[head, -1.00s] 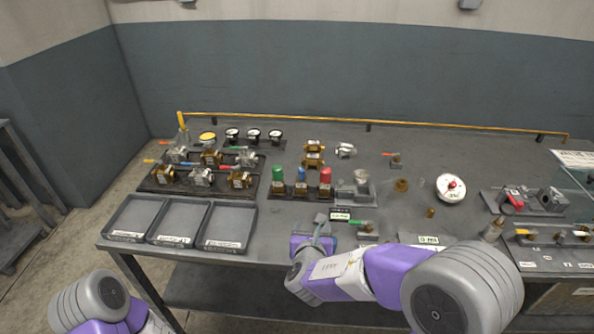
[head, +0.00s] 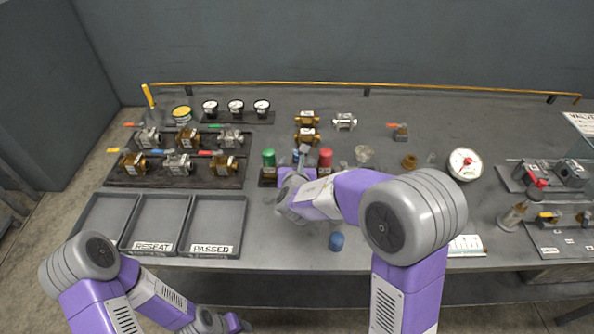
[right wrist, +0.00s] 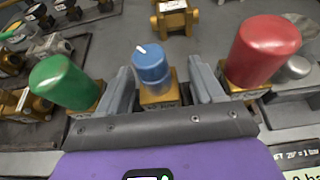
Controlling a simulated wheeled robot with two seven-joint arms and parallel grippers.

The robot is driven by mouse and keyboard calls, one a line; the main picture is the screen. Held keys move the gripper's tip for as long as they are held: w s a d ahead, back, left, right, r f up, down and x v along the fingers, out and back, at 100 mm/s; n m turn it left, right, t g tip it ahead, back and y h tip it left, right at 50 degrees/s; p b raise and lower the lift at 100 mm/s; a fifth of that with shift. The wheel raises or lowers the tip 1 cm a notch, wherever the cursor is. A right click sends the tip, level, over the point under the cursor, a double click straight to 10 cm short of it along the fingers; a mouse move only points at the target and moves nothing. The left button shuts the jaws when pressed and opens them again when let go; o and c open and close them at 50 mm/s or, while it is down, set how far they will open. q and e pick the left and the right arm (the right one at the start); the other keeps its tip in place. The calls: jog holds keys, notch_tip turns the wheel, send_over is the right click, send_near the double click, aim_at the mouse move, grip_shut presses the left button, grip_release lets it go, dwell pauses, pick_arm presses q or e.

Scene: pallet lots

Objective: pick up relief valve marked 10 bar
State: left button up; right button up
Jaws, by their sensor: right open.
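Three relief valves with brass bodies stand in a row: one with a green cap (head: 268,158) (right wrist: 64,80), one with a blue cap (right wrist: 152,66) and one with a red cap (head: 325,158) (right wrist: 262,50). I cannot read a pressure marking on any of them. My right gripper (head: 300,160) is at the row; in the right wrist view its two open fingers (right wrist: 164,88) stand on either side of the blue-capped valve, apart from it. In the head view the gripper mostly hides that valve. My left gripper (head: 236,322) is low at the bottom edge, its fingers unclear.
Three trays stand front left, including RESEAT (head: 153,247) and PASSED (head: 212,250). A rack of ball valves (head: 175,172) lies behind them. The green and red caps flank the fingers closely.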

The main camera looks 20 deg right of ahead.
jog(key=shift+w+d+f, duration=0.15)
jog(key=shift+w+f, duration=0.05)
jog(key=shift+w, duration=0.3)
jog(key=shift+r, duration=0.1)
grip_shut()
